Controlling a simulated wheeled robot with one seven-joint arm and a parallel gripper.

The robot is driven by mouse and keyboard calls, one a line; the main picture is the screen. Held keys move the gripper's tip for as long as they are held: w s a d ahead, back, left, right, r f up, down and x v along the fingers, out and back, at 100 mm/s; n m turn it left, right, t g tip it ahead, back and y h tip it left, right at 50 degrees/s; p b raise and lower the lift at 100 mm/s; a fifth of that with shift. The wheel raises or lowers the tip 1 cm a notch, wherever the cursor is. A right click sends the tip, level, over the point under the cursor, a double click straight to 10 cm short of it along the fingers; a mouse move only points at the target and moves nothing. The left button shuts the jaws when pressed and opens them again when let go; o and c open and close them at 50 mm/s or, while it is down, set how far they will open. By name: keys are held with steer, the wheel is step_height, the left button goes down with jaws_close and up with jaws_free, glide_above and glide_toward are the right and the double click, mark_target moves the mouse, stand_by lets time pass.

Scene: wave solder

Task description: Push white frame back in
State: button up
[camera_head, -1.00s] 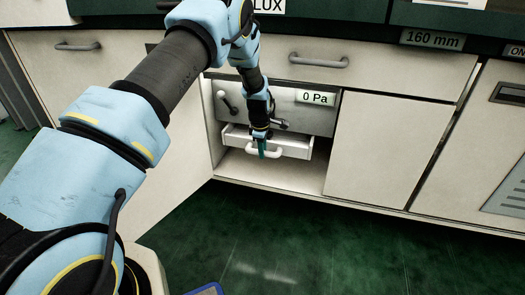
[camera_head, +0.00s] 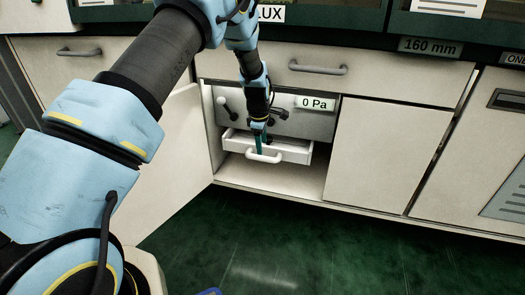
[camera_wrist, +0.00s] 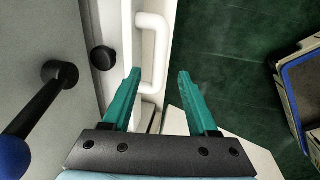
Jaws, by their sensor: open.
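The white frame (camera_head: 295,153) is a shallow drawer-like part with a white bar handle (camera_head: 264,157) on its front. It sticks out of the grey panel (camera_head: 300,118) inside the open lower cabinet. In the wrist view, the green fingers of my gripper (camera_wrist: 158,88) are apart. The white handle (camera_wrist: 152,60) shows ahead of them, near the left fingertip. Whether a finger touches the frame or handle, I cannot tell.
The open cabinet door (camera_head: 180,150) stands at left. A closed door (camera_head: 385,155) is at right.

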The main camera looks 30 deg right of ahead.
steer(key=shift+s+a+r, duration=0.15)
steer(key=shift+r, duration=0.9)
steer(key=shift+s+a+r, duration=0.1)
steer(key=shift+s+r, duration=0.05)
steer(key=shift+r, duration=0.85)
